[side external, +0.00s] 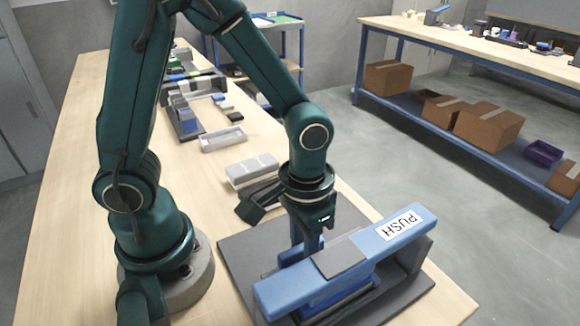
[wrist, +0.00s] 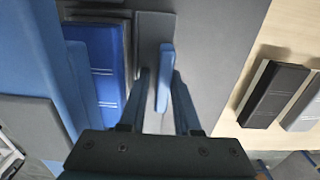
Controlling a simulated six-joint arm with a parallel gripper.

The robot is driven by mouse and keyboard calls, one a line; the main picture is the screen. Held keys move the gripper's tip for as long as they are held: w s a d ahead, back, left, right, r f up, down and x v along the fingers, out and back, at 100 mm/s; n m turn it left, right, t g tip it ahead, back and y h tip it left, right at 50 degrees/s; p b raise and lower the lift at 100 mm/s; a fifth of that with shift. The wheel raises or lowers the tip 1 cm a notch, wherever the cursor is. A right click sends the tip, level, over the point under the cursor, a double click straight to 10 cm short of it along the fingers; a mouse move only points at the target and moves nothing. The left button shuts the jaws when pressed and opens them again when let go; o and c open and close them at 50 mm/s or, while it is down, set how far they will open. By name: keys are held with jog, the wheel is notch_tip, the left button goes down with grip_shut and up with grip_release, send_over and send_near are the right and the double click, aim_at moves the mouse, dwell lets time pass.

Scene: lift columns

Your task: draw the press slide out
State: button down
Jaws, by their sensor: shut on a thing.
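The press (side external: 285,295) stands on a dark grey base plate (side external: 243,248), with a long blue bar marked PUSH (side external: 425,218) across its top. Below the bar sits the blue slide (side external: 345,297), partly hidden by it. In the wrist view the slide (wrist: 97,65) shows as a ribbed blue block beside a grey wall. An upright blue handle (wrist: 165,75) stands between my fingers. My gripper (side external: 308,240) points down behind the bar, shut on this handle; its fingertips also show in the wrist view (wrist: 161,80). The handle's join to the slide cannot be seen clearly.
A light grey block (side external: 252,170) and a grey tray (side external: 222,139) lie behind the press. A black block (wrist: 275,95) shows on the wood in the wrist view. Racks of small parts (side external: 185,120) stand farther back.

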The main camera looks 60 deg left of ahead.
aim_at(273, 226)
jog(key=shift+s+a+f, duration=0.1)
jog(key=shift+a+f, duration=0.1)
jog(key=shift+a, duration=2.4)
jog(key=shift+a+f, duration=0.2)
jog(key=shift+a, duration=2.35)
jog(key=c, duration=0.9)
grip_release()
jog(key=shift+r, duration=0.1)
jog(key=shift+r, duration=3.5)
